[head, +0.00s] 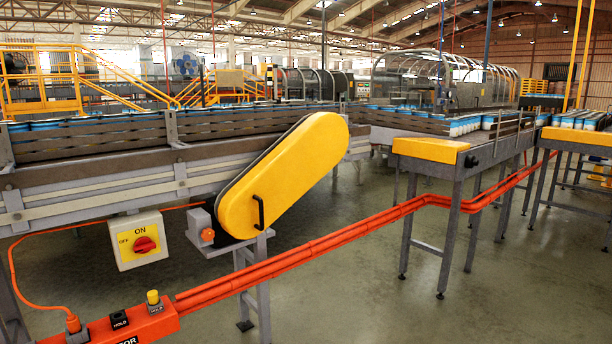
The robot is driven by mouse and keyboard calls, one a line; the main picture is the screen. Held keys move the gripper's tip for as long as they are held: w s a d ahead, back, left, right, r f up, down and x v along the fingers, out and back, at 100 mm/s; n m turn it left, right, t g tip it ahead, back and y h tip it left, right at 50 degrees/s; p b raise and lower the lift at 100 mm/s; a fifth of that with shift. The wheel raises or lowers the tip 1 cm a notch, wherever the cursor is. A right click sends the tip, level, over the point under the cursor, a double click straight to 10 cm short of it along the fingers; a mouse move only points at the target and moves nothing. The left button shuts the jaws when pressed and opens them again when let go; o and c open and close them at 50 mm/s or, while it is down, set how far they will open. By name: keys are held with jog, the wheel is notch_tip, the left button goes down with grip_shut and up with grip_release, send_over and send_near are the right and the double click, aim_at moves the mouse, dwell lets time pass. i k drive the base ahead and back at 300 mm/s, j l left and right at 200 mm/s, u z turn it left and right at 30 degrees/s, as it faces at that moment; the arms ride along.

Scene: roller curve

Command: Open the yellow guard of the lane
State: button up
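A long yellow guard (290,172) with rounded ends sits on the side of the near conveyor lane (90,185). It slants from low left to high right. A black handle (258,212) is on its lower face. The guard appears to lie over the drive; a dark edge shows under its lower left end, and whatever is behind it is hidden. My gripper is not in view.
A switch box (139,240) with a red knob hangs left of the guard. An orange rail (330,243) and control box (115,328) cross in front. A yellow-topped conveyor end (432,150) stands right. Grey floor (350,300) is clear.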

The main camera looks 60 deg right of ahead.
aim_at(310, 152)
jog(key=z, duration=1.65)
